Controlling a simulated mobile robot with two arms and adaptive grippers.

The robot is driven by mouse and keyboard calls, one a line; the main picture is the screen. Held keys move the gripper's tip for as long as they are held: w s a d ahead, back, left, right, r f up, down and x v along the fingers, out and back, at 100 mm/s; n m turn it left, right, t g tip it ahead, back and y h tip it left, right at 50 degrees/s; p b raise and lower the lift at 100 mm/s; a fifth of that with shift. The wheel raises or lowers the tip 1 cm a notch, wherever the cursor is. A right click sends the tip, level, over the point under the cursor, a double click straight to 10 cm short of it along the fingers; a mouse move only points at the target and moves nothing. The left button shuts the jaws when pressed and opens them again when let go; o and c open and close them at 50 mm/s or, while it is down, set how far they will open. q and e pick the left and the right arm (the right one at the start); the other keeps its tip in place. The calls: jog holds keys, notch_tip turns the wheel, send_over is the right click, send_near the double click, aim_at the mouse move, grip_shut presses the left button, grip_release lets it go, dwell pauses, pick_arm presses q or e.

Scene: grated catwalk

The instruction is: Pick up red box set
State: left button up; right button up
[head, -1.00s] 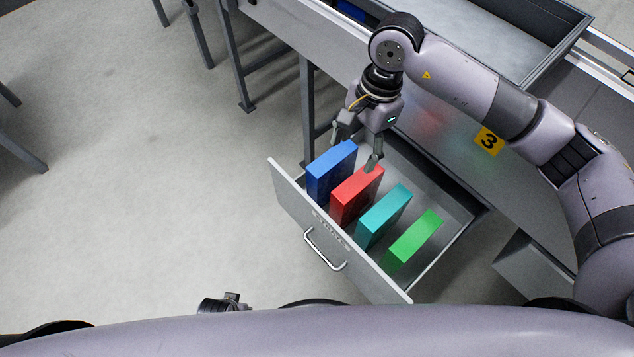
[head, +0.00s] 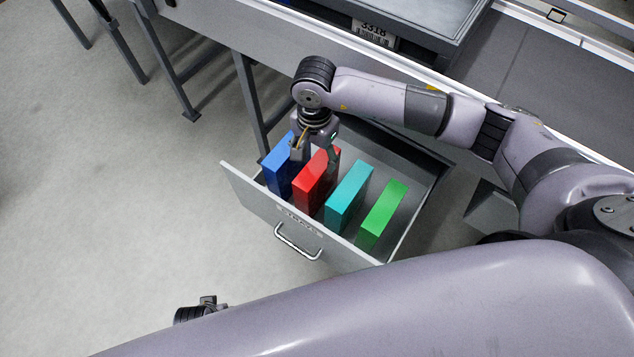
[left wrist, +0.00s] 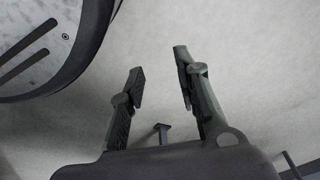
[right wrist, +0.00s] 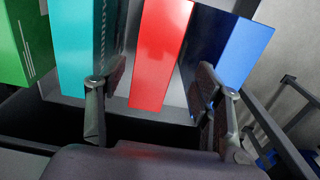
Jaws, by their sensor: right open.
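The red box (head: 309,194) stands upright in an open drawer (head: 250,202), between a blue box (head: 278,172) and a teal box (head: 345,195). My right gripper (head: 315,158) is over the red box's far end, with its fingers spread to either side. In the right wrist view the red box (right wrist: 160,52) lies between the open fingers, one towards the teal box and one in front of the blue box's dark side. I cannot tell if either finger touches it. My left gripper (left wrist: 159,75) is open and empty above bare floor.
A green box (head: 382,212) stands right of the teal one. The drawer front has a metal handle (head: 297,242). A grey table with a tray (head: 440,20) runs above and behind the drawer. Table legs (head: 170,65) stand at left; the floor left of the drawer is clear.

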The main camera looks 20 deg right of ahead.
aim_at(317, 165)
jog(key=f, duration=0.4)
jog(key=shift+s+d+f, duration=0.15)
jog(key=shift+s+f, duration=0.15)
grip_shut()
dwell(0.6)
